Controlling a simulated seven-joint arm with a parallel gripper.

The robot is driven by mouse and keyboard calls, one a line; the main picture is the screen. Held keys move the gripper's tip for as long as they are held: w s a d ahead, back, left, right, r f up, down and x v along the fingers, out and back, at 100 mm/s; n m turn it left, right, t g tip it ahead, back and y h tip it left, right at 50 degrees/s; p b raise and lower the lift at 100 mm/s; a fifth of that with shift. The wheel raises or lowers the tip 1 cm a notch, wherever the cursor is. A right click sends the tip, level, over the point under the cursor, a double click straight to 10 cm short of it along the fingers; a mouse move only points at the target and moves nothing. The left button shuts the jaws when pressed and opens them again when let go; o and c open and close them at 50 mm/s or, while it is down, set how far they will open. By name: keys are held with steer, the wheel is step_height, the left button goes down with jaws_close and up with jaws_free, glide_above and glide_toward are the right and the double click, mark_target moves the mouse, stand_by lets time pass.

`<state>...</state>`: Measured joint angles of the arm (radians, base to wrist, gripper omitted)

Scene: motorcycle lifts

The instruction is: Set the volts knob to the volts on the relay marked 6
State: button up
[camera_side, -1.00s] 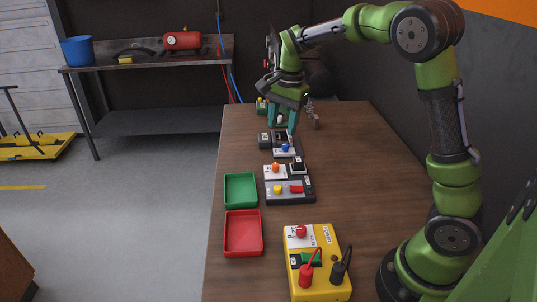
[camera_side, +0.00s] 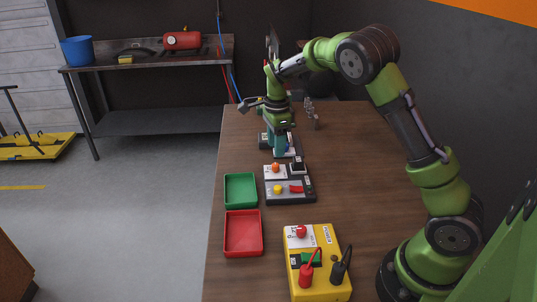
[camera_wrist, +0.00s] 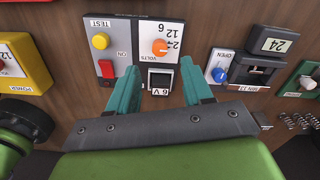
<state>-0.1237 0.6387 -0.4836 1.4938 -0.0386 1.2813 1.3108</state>
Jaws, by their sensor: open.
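The orange volts knob (camera_side: 276,168) sits on a white plate of the grey test panel (camera_side: 290,190). In the wrist view the knob (camera_wrist: 160,48) is beside the numbers 24, 12 and 6; its exact setting is too small to tell. A black relay block (camera_wrist: 160,79) with a white label that seems to read 6 V sits just below the knob in the wrist view. My gripper (camera_side: 283,150) is open and empty, with teal fingers pointing down beyond the panel. In the wrist view my gripper (camera_wrist: 161,85) frames the relay block between its fingertips, apparently above it.
Green (camera_side: 240,190) and red (camera_side: 243,232) trays line the left edge. A yellow power box (camera_side: 317,262) with leads stands in front.

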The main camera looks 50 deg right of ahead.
mark_target(276, 164)
step_height(276, 164, down, 7)
steer(key=shift+r, duration=0.1)
stand_by(0.3)
jaws_close()
